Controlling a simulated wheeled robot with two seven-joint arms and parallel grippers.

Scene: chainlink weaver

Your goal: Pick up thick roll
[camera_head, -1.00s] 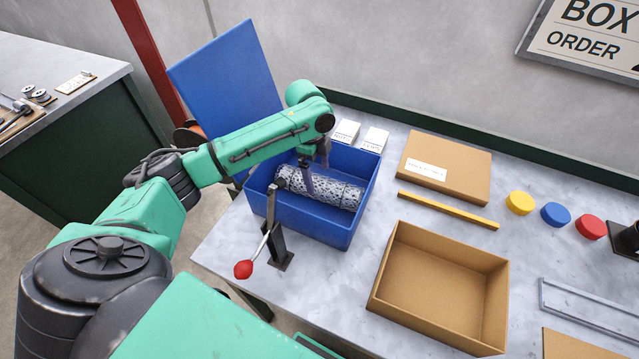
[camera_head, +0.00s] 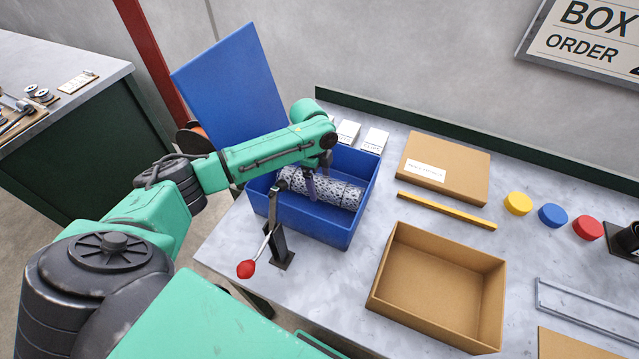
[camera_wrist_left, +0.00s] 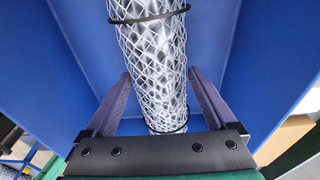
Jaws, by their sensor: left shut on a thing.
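The thick roll (camera_head: 343,194) is a cylinder of silvery wire mesh lying inside the blue bin (camera_head: 312,222). It also fills the middle of the left wrist view (camera_wrist_left: 155,65), with dark bands around it. My left gripper (camera_head: 314,187) reaches down into the bin from above. It is shut on the roll, with one grey finger on each side. The roll is still low in the bin, and whether it touches the floor is hidden. My right gripper is not in view.
The bin's blue lid (camera_head: 228,75) stands open behind. A crank with a red knob (camera_head: 246,269) stands at the bin's front. An open cardboard box (camera_head: 440,285), a closed box (camera_head: 455,170) and a yellow bar (camera_head: 445,209) lie to the right. White cards (camera_head: 374,140) sit behind the bin.

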